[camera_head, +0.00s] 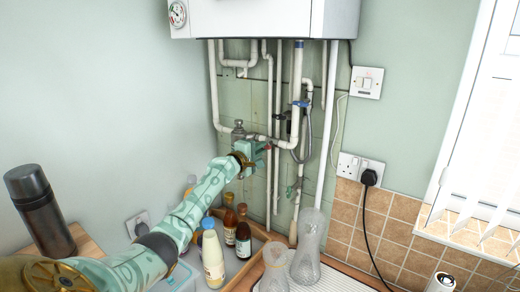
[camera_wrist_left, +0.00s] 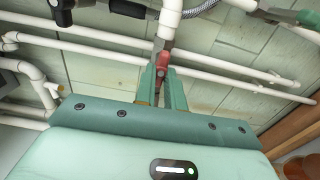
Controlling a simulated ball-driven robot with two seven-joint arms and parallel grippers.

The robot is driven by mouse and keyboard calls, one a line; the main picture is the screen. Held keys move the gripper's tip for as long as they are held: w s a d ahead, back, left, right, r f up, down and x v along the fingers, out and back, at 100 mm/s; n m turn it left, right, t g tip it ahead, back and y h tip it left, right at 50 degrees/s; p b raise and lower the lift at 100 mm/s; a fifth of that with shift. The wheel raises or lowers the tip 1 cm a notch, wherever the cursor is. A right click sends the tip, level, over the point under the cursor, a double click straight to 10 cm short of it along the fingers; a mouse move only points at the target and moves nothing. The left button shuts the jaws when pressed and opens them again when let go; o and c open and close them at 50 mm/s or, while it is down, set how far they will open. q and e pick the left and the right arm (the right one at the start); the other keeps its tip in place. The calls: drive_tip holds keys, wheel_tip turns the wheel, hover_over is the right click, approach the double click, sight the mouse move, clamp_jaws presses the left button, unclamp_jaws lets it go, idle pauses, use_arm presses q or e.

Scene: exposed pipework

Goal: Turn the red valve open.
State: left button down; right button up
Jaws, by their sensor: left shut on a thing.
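The red valve (camera_head: 267,148) sits on the white pipework below the boiler, and only a small red part shows beside my gripper in the head view. In the left wrist view the red valve handle (camera_wrist_left: 163,58) lies between my fingertips, in line with a white pipe. My left gripper (camera_head: 259,150) reaches in from the left and is shut on the red handle. Its two green fingers (camera_wrist_left: 162,80) also show in the wrist view, one on each side of the handle. The fingers partly hide the handle. My right gripper is in neither view.
White pipes (camera_head: 298,90) run close around the gripper under the boiler (camera_head: 265,18). A blue-handled valve (camera_head: 301,104) and a grey hose are to the right. Bottles (camera_head: 243,232) stand below my arm, with glass vases (camera_head: 307,245) to their right.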

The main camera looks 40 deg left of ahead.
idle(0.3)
use_arm(q)
drive_tip(key=c, duration=1.5)
unclamp_jaws()
drive_tip(key=shift+a, duration=0.1)
drive_tip(key=shift+s, duration=0.1)
drive_tip(key=s+p, duration=0.1)
drive_tip(key=s, duration=0.4)
drive_tip(key=s+d+p, duration=0.1)
drive_tip(key=s, duration=0.4)
drive_tip(key=s+p, duration=0.2)
drive_tip(key=s, duration=0.4)
drive_tip(key=shift+d, duration=0.4)
drive_tip(key=shift+f, duration=0.1)
